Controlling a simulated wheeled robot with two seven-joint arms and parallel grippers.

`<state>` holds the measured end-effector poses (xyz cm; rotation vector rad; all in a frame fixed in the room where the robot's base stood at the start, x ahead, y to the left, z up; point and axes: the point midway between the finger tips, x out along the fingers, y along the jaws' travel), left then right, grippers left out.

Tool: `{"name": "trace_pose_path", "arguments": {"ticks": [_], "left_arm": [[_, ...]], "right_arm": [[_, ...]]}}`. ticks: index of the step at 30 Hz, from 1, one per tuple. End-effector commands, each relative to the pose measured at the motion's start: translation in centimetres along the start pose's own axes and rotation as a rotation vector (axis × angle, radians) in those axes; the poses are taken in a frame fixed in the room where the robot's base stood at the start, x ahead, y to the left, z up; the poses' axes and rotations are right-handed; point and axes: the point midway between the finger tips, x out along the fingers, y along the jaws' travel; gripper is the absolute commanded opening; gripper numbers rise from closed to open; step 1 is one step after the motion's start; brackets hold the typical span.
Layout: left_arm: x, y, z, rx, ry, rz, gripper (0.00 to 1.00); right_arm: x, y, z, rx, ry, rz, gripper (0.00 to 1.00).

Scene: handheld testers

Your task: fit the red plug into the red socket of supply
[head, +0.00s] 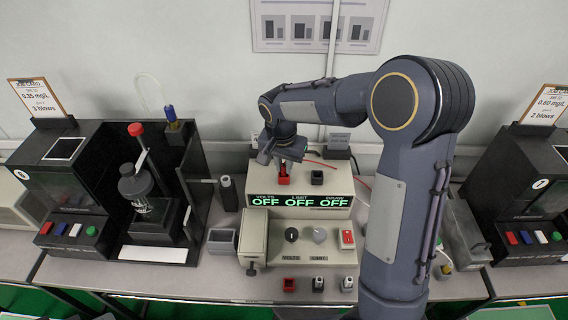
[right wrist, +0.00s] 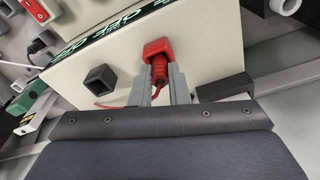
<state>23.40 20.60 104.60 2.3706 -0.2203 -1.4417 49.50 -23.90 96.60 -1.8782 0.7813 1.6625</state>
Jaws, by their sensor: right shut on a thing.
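The supply (head: 300,182) is a beige box with a dark display reading OFF three times under VOLTS, LIMIT and DRAW. Its red socket (head: 284,180) is on the upper face, left of a black socket (head: 317,177). My right gripper (head: 282,161) comes down over the red socket. In the right wrist view, its two grey fingers are shut on the red plug (right wrist: 158,74), whose front end meets the red socket (right wrist: 157,47). The plug lines up with the socket and touches or enters it; how deep it sits cannot be told. My left gripper is not in view.
A red lead (right wrist: 108,106) runs from the plug. The black socket (right wrist: 99,79) stands beside the red one. A black tester (head: 75,185) stands at left, another (head: 525,190) at right. A small grey bin (head: 222,241) sits left of the supply. My right arm covers the bench right of it.

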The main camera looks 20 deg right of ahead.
Motion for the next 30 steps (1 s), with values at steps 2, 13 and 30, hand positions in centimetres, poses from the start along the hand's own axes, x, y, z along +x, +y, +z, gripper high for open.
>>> {"name": "trace_pose_path", "arguments": {"ticks": [2, 13, 30], "left_arm": [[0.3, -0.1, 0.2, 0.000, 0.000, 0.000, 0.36], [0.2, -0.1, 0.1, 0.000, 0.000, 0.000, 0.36], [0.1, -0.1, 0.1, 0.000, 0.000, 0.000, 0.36]], "right_arm": [[0.4, 0.0, 0.1, 0.000, 0.000, 0.000, 0.00], [0.2, 0.0, 0.0, 0.000, 0.000, 0.000, 0.37], [-8.2, -0.1, 0.0, 0.000, 0.003, -0.004, 0.37]]}}
